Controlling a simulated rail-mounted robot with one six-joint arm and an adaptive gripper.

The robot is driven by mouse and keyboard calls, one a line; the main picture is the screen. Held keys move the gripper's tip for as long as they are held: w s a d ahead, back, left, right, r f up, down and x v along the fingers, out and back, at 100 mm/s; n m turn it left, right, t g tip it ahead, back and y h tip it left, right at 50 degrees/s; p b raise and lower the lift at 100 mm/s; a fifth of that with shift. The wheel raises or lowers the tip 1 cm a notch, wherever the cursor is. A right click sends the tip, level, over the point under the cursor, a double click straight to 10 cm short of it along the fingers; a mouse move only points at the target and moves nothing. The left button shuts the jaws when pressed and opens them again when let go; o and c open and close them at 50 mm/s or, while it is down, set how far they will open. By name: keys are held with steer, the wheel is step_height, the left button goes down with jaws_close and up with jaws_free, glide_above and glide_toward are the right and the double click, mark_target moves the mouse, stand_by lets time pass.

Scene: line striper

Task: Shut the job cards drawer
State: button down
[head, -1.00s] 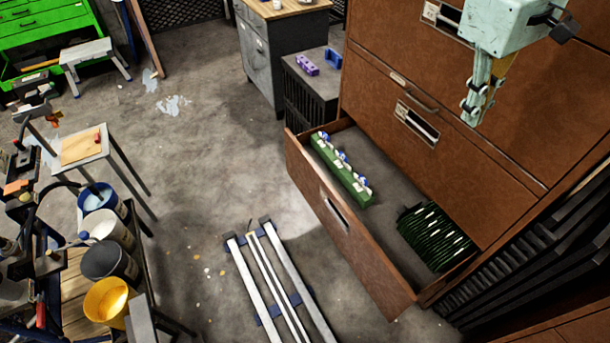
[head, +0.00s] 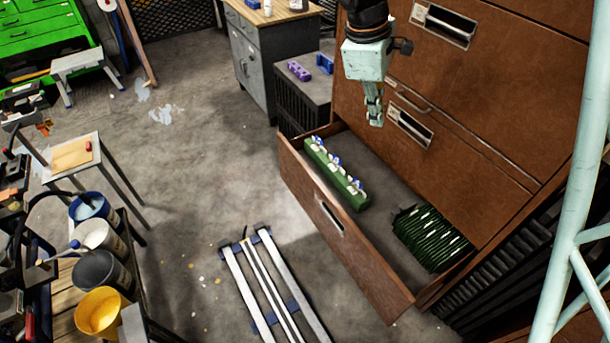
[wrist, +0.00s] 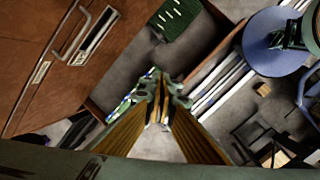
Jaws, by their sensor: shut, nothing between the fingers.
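The open drawer (head: 374,262) is pulled well out at the bottom of the brown cabinet (head: 480,110). Its front has a slot-shaped handle (head: 332,218); I cannot read any label on it. Inside lie a green rack (head: 336,176) with blue and white pieces and a stack of dark green cards (head: 428,238). My gripper (head: 375,121) is shut and empty, pointing down above the drawer's back part, close to the cabinet face and apart from the drawer front. In the wrist view my gripper (wrist: 163,112) points down over the green rack and the drawer edge.
White rails (head: 272,290) lie on the floor in front of the drawer. Buckets (head: 98,312) and a cluttered cart stand at left. A dark crate (head: 304,95) stands beyond the drawer's far end.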

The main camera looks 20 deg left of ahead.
steer(key=a+f+n+t+b, duration=0.1)
steer(key=a+f+n, duration=1)
steer(key=a+f, duration=1.6)
step_height(320, 180, down, 2)
steer(key=shift+s+f+h+b, duration=0.2)
steer(key=shift+h+b, duration=0.1)
steer(key=shift+b, duration=0.15)
steer(key=b, duration=0.3)
glide_above(310, 181)
steer(key=s+a, duration=0.2)
steer(key=shift+w+d+f, duration=0.1)
steer(key=shift+f, duration=2.2)
steer(key=shift+w+d+f, duration=0.1)
steer(key=shift+f, duration=2.2)
steer(key=shift+t, duration=0.3)
